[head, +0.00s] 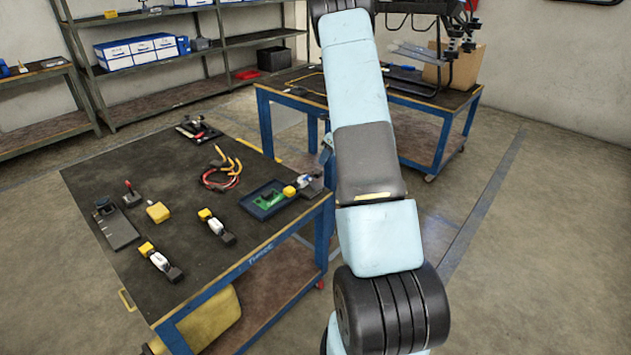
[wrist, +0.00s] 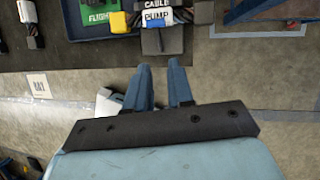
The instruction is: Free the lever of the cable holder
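A small dark and white device labelled "CABLE" and "PUMP" (wrist: 157,16) shows at the top of the wrist view, with a dark block (wrist: 163,42) at its near end. It appears to be the cable holder, cut off by the picture's top edge; I cannot make out its lever clearly. My gripper (wrist: 162,70) has its two blue fingers apart, with nothing between them. The fingertips lie just below the dark block in the picture, apparently not touching it. In the head view a small grey and dark device (head: 309,185) stands at the table's right edge, beside my arm.
A blue tray (head: 250,203) with a green board sits beside that device on the dark-topped table (head: 150,165). Yellow-ended connectors (head: 215,226), red and yellow cables (head: 222,178) and small tools lie farther left. A second table (head: 410,165) stands behind my arm.

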